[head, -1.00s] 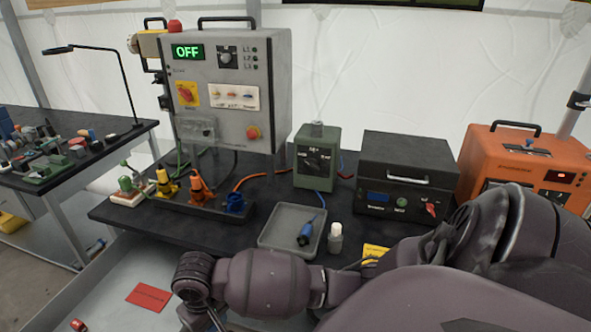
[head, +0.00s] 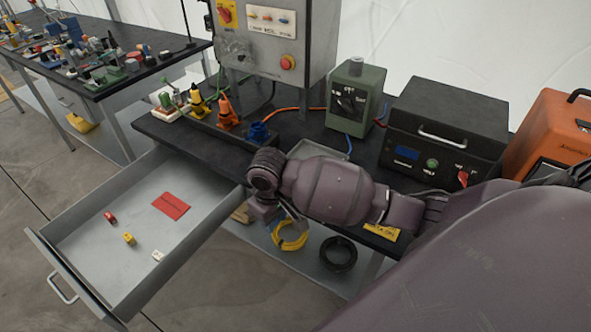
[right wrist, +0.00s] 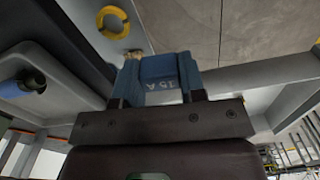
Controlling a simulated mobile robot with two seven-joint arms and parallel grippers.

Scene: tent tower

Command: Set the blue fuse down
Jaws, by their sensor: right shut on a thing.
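The blue fuse (right wrist: 158,76), a block marked "15 A", is between the fingers of my right gripper (right wrist: 158,92) in the right wrist view. The gripper is shut on it. In the head view my right gripper (head: 264,212) hangs just off the front edge of the bench, to the right of the open drawer (head: 95,228); the fuse cannot be made out there. A red fuse (head: 110,217), a yellow fuse (head: 129,239) and a white fuse (head: 157,256) lie apart in the drawer. My left gripper is not in view.
A red card (head: 171,206) lies in the drawer; much of its floor is bare. My right arm partly hides a grey tray (head: 302,149) on the bench. A yellow coil (head: 290,237) and a black coil (head: 338,254) sit below. The grey cabinet (head: 270,35) stands behind.

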